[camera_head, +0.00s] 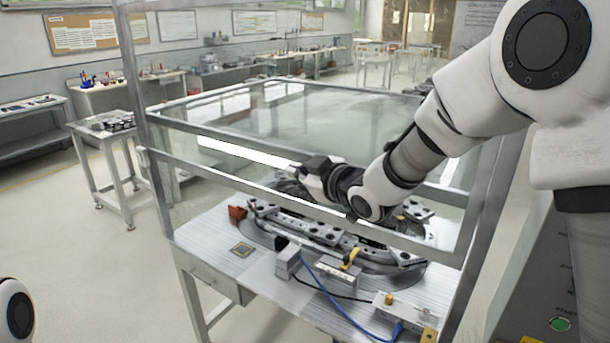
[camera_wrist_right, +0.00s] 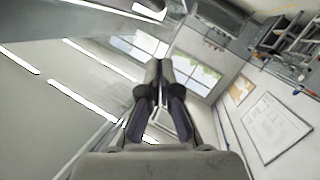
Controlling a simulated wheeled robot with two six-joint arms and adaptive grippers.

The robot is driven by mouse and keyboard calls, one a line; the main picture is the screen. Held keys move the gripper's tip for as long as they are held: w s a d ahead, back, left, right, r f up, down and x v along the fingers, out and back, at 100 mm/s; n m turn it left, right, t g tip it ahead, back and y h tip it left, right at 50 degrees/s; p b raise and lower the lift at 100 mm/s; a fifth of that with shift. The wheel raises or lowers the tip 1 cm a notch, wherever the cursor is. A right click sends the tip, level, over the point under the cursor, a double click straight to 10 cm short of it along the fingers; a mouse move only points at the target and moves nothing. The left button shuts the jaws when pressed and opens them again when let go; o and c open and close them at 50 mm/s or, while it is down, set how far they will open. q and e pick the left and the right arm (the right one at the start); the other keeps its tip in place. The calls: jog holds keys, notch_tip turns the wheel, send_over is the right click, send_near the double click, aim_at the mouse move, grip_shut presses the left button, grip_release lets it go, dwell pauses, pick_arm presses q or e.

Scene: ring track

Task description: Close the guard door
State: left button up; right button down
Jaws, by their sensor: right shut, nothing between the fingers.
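The guard door (camera_head: 190,169) appears to be the clear panel with grey metal rails across the front of the enclosure. Below its lower rail the front is open, and the ring track (camera_head: 340,238) shows on the table inside. My right gripper (camera_head: 305,168) is in front of the rails, near the middle of the front. Its fingers are shut and empty; they also show together in the right wrist view (camera_wrist_right: 159,68). I cannot tell whether it touches a rail. My right arm hides the right part of the door. My left gripper is out of view.
The enclosure's left post (camera_head: 135,90) rises beside the door. A grey control box with a green button (camera_head: 560,323) stands at the right. A side table (camera_head: 108,128) stands left, with clear floor before it. Blue cable (camera_head: 345,312) lies on the table.

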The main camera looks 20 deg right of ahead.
jog(key=f, duration=0.1)
jog(key=d+f, duration=0.2)
jog(key=shift+w+f+p, duration=0.2)
jog(key=shift+p, duration=0.2)
jog(key=shift+a, duration=0.15)
jog(key=shift+f, duration=0.1)
notch_tip(320, 180, down, 38)
jog(key=b, duration=2.9)
jog(key=shift+s, duration=0.1)
